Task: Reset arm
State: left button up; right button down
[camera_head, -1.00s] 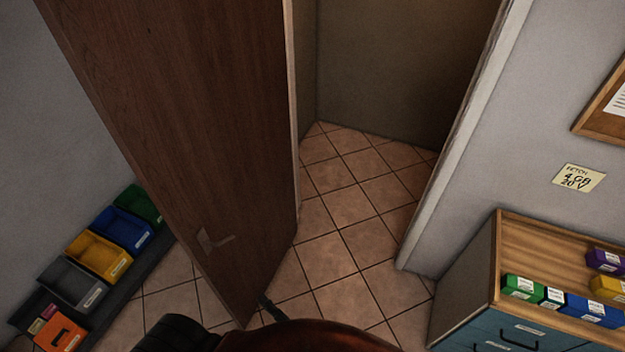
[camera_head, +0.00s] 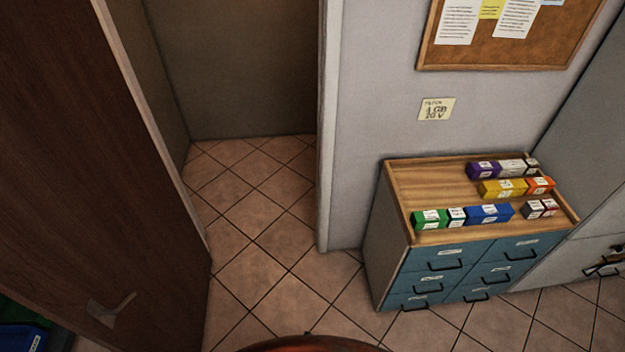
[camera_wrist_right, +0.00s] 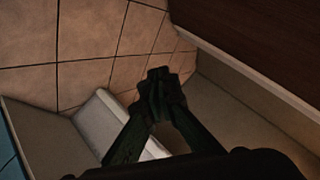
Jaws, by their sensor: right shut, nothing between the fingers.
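My right gripper (camera_wrist_right: 156,88) shows in the right wrist view, its dark fingertips together with nothing between them. It points over the tiled floor (camera_wrist_right: 90,50), near the pale door frame (camera_wrist_right: 100,118) and the dark brown door (camera_wrist_right: 270,35). I cannot make out the right gripper in the head view. My left gripper is in neither view.
In the head view, an open door (camera_head: 90,180) stands left of a doorway. A teal drawer cabinet (camera_head: 440,285) with a wooden tray top (camera_head: 440,180) holds several coloured boxes. The floor (camera_head: 250,235) is clear.

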jog(key=s+d+f+g+h+b, duration=0.1)
jog(key=s+d+f+h, duration=0.15)
jog(key=d+f, duration=0.45)
jog(key=s+d+f+h+b, duration=0.1)
jog(key=s+d+f, duration=0.3)
jog(key=d+f, duration=0.3)
pick_arm(q)
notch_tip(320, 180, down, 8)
jog(key=b, duration=0.5)
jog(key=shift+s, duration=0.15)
pick_arm(e)
jog(key=s+d+f+g+h, duration=0.1)
jog(key=s+d+f, duration=0.4)
jog(key=s+d, duration=0.2)
jog(key=s+d+f+n+g+h, duration=0.1)
jog(key=s+d+f, duration=0.4)
jog(key=s, duration=0.6)
jog(key=s+d+f+n+g+h, duration=0.1)
jog(key=s+d+f+g+h, duration=0.1)
jog(key=s+d+f, duration=0.3)
jog(key=s+d+g, duration=0.1)
jog(key=s+d, duration=0.3)
jog(key=shift+s+d, duration=0.25)
jog(key=shift+d, duration=0.05)
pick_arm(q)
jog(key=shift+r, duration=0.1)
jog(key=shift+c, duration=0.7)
pick_arm(e)
jog(key=shift+f, duration=0.1)
